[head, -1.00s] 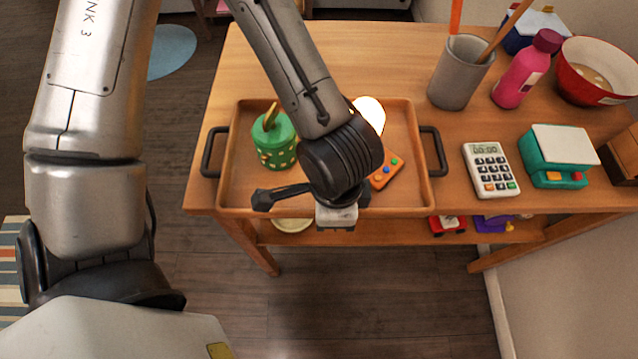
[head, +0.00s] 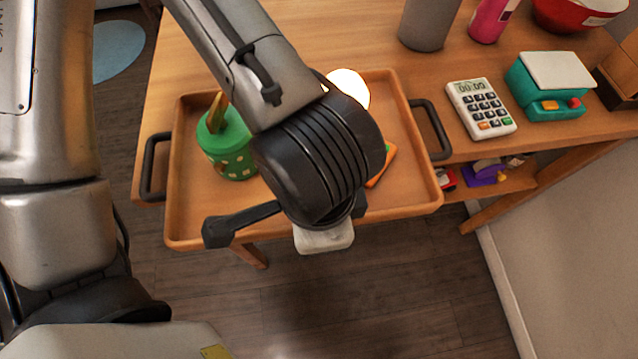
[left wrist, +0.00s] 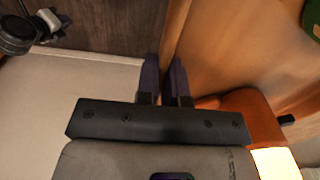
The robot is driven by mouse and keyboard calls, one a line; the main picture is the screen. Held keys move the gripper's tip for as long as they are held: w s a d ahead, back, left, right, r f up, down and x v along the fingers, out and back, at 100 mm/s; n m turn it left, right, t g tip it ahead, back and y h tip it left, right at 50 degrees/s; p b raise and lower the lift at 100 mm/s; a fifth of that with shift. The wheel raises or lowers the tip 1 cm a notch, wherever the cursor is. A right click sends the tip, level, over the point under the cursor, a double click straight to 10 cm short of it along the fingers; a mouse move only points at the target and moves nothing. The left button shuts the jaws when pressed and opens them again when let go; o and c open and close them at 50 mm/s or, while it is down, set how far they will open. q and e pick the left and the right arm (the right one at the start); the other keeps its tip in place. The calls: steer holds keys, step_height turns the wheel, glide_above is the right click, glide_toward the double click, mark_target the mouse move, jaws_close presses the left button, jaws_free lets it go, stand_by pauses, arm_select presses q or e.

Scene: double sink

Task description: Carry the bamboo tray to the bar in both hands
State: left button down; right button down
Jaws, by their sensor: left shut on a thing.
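The bamboo tray (head: 285,220) is at the table's front left in the head view, its near edge out past the table edge. Whether it is off the tabletop I cannot tell. It has a dark handle on each side, left (head: 147,168) and right (head: 437,130). In it are a green spotted pot (head: 228,150), a glowing white object (head: 350,88) and an orange piece (head: 382,168), partly hidden. My left gripper (left wrist: 165,68) has its fingers on either side of the tray's wall, shut on it. In the head view my wrist hides the fingertips.
On the wooden table (head: 340,35), right of the tray, are a calculator (head: 481,108), a teal scale (head: 548,85), a grey cup (head: 428,25) and a red bowl (head: 580,12). Toys lie on a lower shelf. Open floor (head: 370,300) lies in front; a pale wall stands right.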

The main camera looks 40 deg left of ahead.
arm_select(q)
steer(key=shift+s+d, duration=0.1)
stand_by(0.3)
steer(key=c, duration=1.2)
jaws_free()
steer(key=shift+o, duration=0.2)
steer(key=shift+r, duration=0.1)
step_height(320, 180, up, 14)
steer(key=p, duration=0.8)
steer(key=shift+f, duration=0.2)
